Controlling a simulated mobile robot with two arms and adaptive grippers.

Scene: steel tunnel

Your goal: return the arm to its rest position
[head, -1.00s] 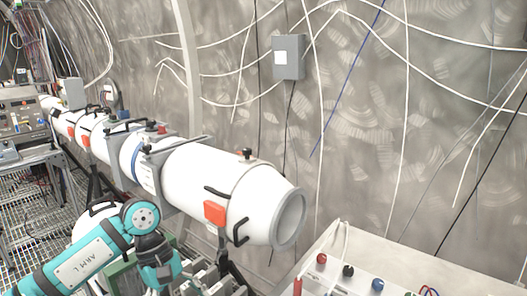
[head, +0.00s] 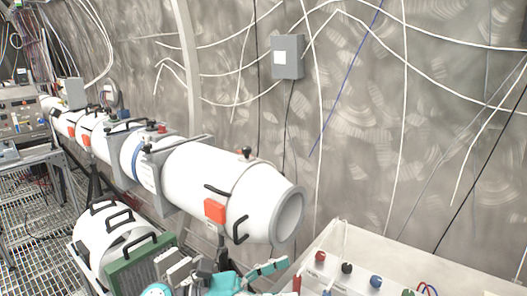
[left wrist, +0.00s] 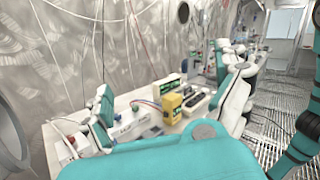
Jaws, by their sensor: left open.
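My left gripper (head: 250,276) is at the bottom edge of the head view, partly cut off, in front of the white tube. One teal finger points right, close to the near edge of the white bench. In the left wrist view, the teal fingers of my left gripper (left wrist: 168,104) stand wide apart with nothing between them. The large teal shape at the bottom of that view is part of my own arm. My right gripper is not seen.
A long white tube (head: 205,180) with an orange block (head: 215,211) runs along the wall. A white cylinder (head: 105,232) lies below it. A white bench (head: 335,255) is at right. A yellow box (left wrist: 172,108) stands on a bench in the wrist view.

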